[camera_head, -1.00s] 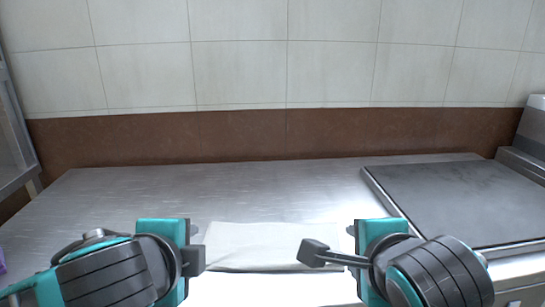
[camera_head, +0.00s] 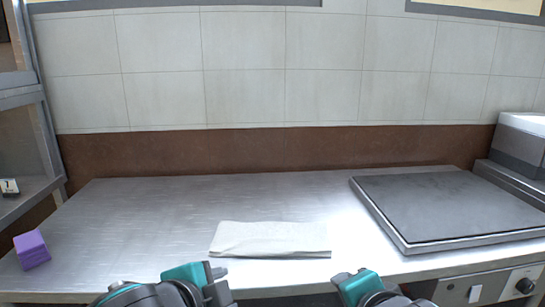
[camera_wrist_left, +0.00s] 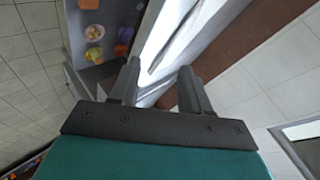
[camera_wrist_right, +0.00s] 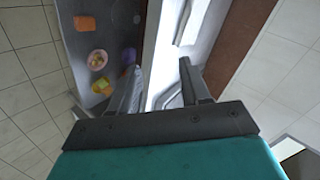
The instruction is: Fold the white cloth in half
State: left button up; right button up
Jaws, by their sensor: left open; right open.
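The white cloth (camera_head: 270,239) lies flat on the metal table as a wide, short rectangle, slightly left of the view's middle and near the front edge. My left gripper (camera_head: 216,278) is open and empty, in front of the cloth's left end and apart from it. My right gripper (camera_head: 345,280) is open and empty, in front and just right of the cloth's right end. In the left wrist view (camera_wrist_left: 158,70) and right wrist view (camera_wrist_right: 159,68) the fingers stand apart with nothing between them. Whether a pale strip in these views is the cloth, I cannot tell.
The metal table (camera_head: 150,220) is clear around the cloth. A flat griddle (camera_head: 450,205) takes up the right side. A purple block (camera_head: 31,249) sits at the left edge. A metal-framed shelf (camera_head: 30,130) stands at the far left. A tiled wall closes the back.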

pick_arm(q)
jog(key=s+a+f+n+p, duration=0.4)
jog(key=s+f+n, duration=0.2)
jog(key=f, duration=0.3)
jog(key=s+a+f+n+y+p, duration=0.1)
jog(key=s+a+f+n+p, duration=0.3)
jog(key=s+a+f+n, duration=0.1)
notch_tip(320, 180, down, 4)
jog(key=shift+s+a+r+n+t, duration=0.15)
jog(key=shift+s+a+n+t, duration=0.15)
jog(key=shift+s+n, duration=0.5)
pick_arm(e)
jog(key=s+d+f+n, duration=0.2)
jog(key=s+f+n, duration=0.4)
jog(key=f+n, duration=0.1)
jog(key=s+d+f+n+y, duration=0.1)
jog(key=s+d+f+n, duration=0.2)
jog(key=s+f+n, duration=0.3)
notch_tip(320, 180, down, 3)
jog(key=shift+s+d+f+n, duration=0.1)
jog(key=shift+s+d+n, duration=0.2)
jog(key=shift+n, duration=0.9)
pick_arm(q)
jog(key=shift+w, duration=0.2)
pick_arm(e)
jog(key=shift+a, duration=0.1)
